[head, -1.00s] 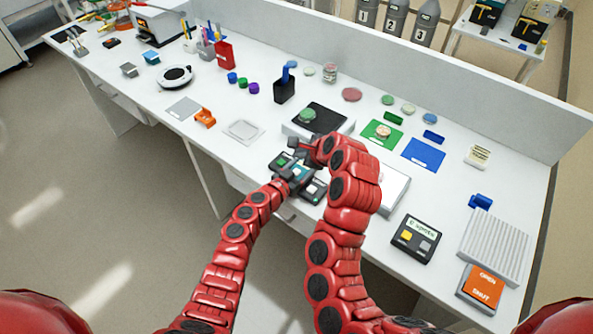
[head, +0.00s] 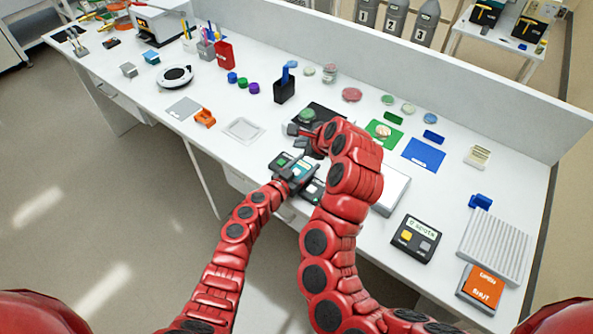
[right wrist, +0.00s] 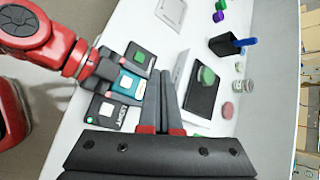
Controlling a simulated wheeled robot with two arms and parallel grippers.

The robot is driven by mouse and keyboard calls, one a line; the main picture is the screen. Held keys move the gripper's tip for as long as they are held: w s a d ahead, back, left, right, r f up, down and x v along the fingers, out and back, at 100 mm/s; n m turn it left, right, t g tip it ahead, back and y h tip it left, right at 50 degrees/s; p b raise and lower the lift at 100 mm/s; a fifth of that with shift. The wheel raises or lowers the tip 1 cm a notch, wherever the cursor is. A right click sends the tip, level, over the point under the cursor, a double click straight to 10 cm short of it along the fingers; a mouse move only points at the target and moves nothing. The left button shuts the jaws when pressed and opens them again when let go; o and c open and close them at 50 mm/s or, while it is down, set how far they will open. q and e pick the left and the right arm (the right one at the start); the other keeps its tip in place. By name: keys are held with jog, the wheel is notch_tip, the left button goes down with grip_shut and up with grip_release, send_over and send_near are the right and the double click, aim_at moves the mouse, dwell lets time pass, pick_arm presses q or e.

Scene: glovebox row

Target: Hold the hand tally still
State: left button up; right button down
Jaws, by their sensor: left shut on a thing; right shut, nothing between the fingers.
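The hand tally appears to be the small teal device with a pale display (right wrist: 126,83), seen in the right wrist view; it also shows teal in the head view (head: 301,170). My left gripper (right wrist: 110,78) is shut on it from the left, covering part of it. It sits between two dark pads, one with a green square (right wrist: 140,57) and one with a white square (right wrist: 104,110). My right gripper (right wrist: 160,78) is shut and empty, its fingertips just right of the tally, apparently apart from it. In the head view my right arm partly hides the spot.
A dark-topped device bearing a green dish (head: 307,115) stands just behind the grippers. A white tray (head: 243,130) lies to the left. A black holder (head: 284,92), green and blue mats (head: 424,155) and a two-button box (head: 413,238) stand around. The bench's front edge is close.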

jog(key=shift+f, duration=0.15)
jog(key=shift+f, duration=4.25)
jog(key=shift+f, duration=0.1)
jog(key=shift+f, duration=0.3)
jog(key=shift+f, duration=0.4)
jog(key=shift+r, duration=0.85)
jog(key=shift+r, duration=2.5)
